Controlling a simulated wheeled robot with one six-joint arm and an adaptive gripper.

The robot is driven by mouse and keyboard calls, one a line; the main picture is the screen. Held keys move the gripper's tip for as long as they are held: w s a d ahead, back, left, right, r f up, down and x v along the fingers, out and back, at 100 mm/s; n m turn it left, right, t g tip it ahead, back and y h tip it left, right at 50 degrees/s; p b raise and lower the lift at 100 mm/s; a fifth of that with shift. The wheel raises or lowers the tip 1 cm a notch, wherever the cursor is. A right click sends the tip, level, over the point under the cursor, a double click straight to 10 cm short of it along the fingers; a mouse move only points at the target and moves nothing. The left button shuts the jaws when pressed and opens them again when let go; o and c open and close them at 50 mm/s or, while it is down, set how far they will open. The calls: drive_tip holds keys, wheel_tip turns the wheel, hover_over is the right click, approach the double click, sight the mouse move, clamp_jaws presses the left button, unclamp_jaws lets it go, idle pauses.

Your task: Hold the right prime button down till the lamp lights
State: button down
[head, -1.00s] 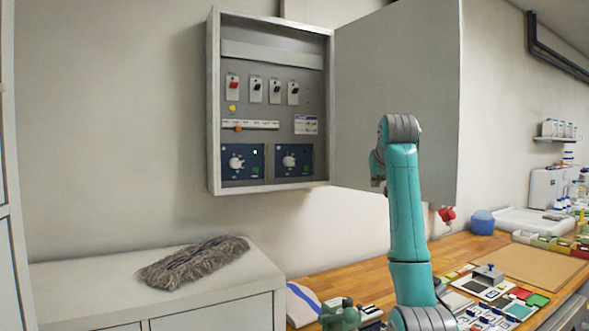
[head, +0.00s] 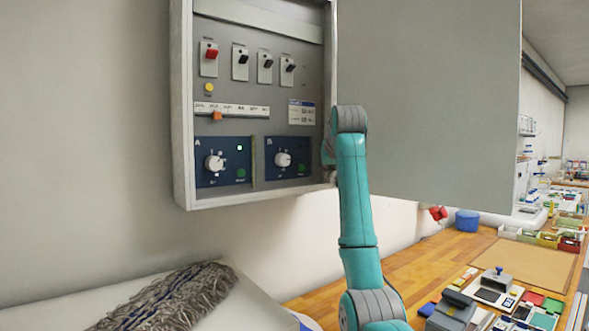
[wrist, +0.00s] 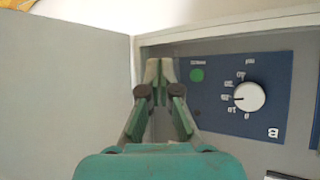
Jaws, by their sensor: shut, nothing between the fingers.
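An open grey wall cabinet (head: 183,120) holds two blue panels. The right panel (head: 272,150), marked B, has a white dial (head: 283,159) and a round green button (head: 299,173). In the wrist view panel B appears upside down, with its dial (wrist: 249,97) and green button (wrist: 197,75). I see no lit lamp on panel B. My gripper (wrist: 160,70) is shut and empty, its tips just left of the button in the wrist view; the button is uncovered. I cannot tell the depth gap. In the head view my arm hides the gripper's tips.
The left panel A (head: 204,178) has a dial, a green button and a small bright whitish lamp (head: 240,148). Switches (head: 240,62) sit above. The open cabinet door (head: 430,100) stands behind my arm. A mop head (head: 170,300) lies on the lower-left cabinet.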

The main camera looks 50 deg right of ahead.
idle(0.3)
drive_tip(key=shift+w+d, duration=0.35)
drive_tip(key=shift+w, duration=1.05)
drive_tip(key=shift+w+d, duration=0.35)
drive_tip(key=shift+w, duration=1.1)
drive_tip(key=shift+w+d, duration=0.35)
drive_tip(key=shift+w, duration=1.05)
drive_tip(key=shift+w, duration=0.15)
drive_tip(key=shift+w+d, duration=0.1)
drive_tip(key=shift+w, duration=0.15)
drive_tip(key=shift+w, duration=0.4)
drive_tip(key=shift+s, duration=0.1)
idle(0.7)
drive_tip(key=shift+s, duration=0.7)
drive_tip(key=shift+s+a, duration=0.25)
drive_tip(key=shift+s, duration=0.55)
drive_tip(key=shift+s+a, duration=0.2)
drive_tip(key=shift+s, duration=0.65)
drive_tip(key=shift+s+a, duration=0.25)
drive_tip(key=shift+s, duration=0.55)
